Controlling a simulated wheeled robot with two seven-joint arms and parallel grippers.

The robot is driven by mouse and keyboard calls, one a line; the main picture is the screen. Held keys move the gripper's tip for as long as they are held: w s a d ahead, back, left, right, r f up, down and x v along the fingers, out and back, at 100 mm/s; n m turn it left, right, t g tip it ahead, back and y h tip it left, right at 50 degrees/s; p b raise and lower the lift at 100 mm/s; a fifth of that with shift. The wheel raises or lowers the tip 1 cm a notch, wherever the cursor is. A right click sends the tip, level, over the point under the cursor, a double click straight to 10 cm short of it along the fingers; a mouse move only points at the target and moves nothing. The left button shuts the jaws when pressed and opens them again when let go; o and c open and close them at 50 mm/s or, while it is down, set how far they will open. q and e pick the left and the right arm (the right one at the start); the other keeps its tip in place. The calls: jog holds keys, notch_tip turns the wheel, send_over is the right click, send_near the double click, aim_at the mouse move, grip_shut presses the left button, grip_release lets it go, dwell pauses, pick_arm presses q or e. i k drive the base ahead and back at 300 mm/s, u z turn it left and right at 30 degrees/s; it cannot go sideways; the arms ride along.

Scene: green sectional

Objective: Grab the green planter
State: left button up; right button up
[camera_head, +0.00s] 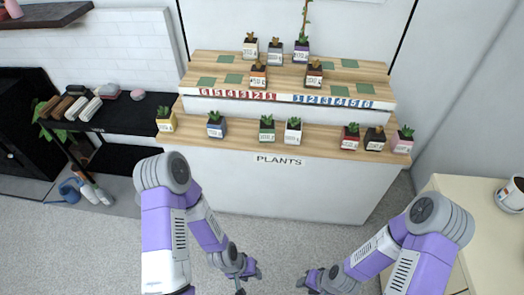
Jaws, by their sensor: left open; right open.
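The green planter (267,134) is a small square pot with a white label and a small plant. It stands on the lower wooden shelf (330,147) of the plant stand, near the middle, between a blue planter (216,130) and a white planter (293,136). My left gripper (246,279) is low in front of the stand, below and apart from the green planter, open and empty. My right gripper (307,280) is to its right at about the same height, also open and empty. Neither touches any planter.
A yellow planter (166,124) and red (350,142), black (374,143) and pink (403,145) planters share the lower shelf. Several more stand on the upper tiers. A cream cabinet (478,225) is at right, a black shelf (115,115) at left. The floor before the stand is clear.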

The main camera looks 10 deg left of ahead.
aim_at(267, 126)
jog(key=z, duration=0.15)
jog(key=k, duration=0.4)
jog(key=u, duration=1.3)
jog(key=i, duration=1)
jog(key=z, duration=0.55)
jog(key=i, duration=0.95)
jog(key=z, duration=1.05)
